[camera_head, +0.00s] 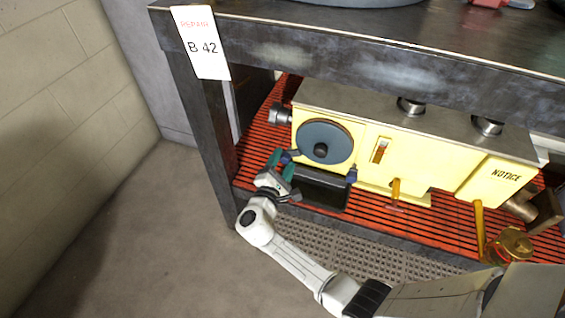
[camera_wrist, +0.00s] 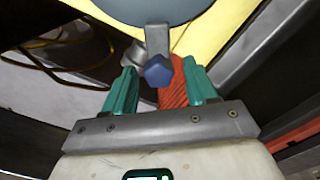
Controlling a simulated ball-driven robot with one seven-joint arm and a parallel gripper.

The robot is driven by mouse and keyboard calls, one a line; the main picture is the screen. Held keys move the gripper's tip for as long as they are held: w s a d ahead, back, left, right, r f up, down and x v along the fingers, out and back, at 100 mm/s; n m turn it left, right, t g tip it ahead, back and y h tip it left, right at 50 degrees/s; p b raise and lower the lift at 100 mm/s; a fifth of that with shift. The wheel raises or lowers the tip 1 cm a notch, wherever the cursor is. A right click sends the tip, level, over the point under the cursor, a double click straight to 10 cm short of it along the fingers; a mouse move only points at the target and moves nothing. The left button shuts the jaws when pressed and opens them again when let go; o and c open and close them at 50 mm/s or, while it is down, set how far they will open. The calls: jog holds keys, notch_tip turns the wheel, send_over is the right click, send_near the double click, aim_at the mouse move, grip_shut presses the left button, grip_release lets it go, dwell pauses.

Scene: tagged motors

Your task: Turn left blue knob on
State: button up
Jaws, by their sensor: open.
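The left blue knob (camera_head: 288,156) is on the lower left of the yellow machine (camera_head: 360,140), on a black box-like part (camera_head: 318,188). In the wrist view the faceted blue knob (camera_wrist: 157,71) shows between the teal fingertips, close ahead of them; whether they touch it I cannot tell. My gripper (camera_head: 281,166) is open with nothing held, at the knob's left side in the head view; it also shows in the wrist view (camera_wrist: 160,78). A second blue knob (camera_head: 351,175) is on the right side of the black part.
A round grey-blue disc (camera_head: 325,142) sits just above the knob. The table leg (camera_head: 205,140) stands left of my gripper, and the tabletop (camera_head: 400,55) overhangs the machine. A red slatted shelf (camera_head: 262,150) lies below. The floor at left is clear.

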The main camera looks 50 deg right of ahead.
jog(key=p+v, duration=0.2)
jog(key=v, duration=0.8)
jog(key=shift+a, duration=0.4)
jog(key=shift+s, duration=0.15)
